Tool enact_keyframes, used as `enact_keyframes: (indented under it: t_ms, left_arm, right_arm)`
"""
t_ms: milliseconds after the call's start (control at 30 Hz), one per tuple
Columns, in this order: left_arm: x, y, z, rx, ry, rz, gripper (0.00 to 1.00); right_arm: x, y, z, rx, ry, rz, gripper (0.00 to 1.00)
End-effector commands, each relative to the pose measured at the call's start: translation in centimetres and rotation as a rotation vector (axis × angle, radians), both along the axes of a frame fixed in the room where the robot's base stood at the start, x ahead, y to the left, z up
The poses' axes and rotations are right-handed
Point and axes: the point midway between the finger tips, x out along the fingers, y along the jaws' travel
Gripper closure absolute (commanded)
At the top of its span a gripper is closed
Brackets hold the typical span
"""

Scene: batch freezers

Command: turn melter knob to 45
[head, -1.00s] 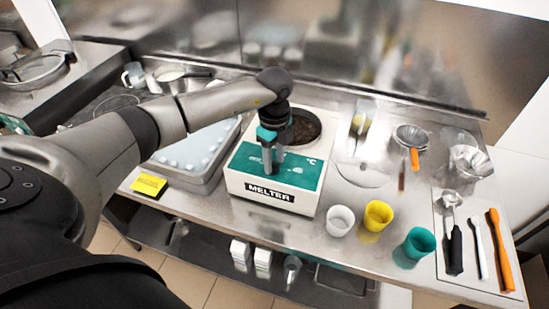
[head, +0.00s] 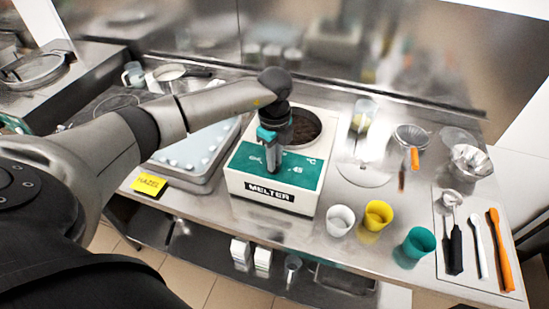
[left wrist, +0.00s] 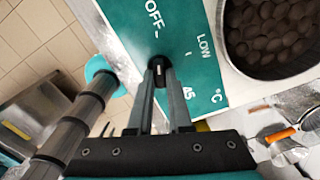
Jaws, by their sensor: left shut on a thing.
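The melter (head: 270,193) is a white box with a green front panel and a round well of dark pieces on top. Its small black knob (left wrist: 157,66) sits on the green panel among the printed marks OFF, LOW and 45. My left gripper (head: 272,168) points down at the panel, and its fingers are closed around the knob. The left wrist view shows both fingertips (left wrist: 160,75) against the knob's sides. A short white mark shows on the knob; I cannot tell exactly which printed mark it lines up with. My right gripper is not in view.
White (head: 340,220), yellow (head: 378,215) and teal (head: 419,243) cups stand right of the melter. A tray (head: 190,155) of pale pieces is on its left, with a yellow label (head: 149,185) in front. Utensils lie at far right.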

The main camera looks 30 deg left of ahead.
Motion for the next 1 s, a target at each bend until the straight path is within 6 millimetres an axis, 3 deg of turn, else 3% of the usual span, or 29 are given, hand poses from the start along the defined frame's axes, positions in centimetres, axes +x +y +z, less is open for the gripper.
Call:
enact_keyframes:
  t_ms: [467, 1000]
  left_arm:
    - [0.0, 0.1, 0.1, 0.0, -0.002, -0.093, 1.0]
    - [-0.1, 0.2, 0.0, 0.0, -0.003, -0.564, 1.0]
  right_arm:
    - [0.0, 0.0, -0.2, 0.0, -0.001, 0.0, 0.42]
    - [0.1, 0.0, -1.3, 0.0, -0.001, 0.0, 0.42]
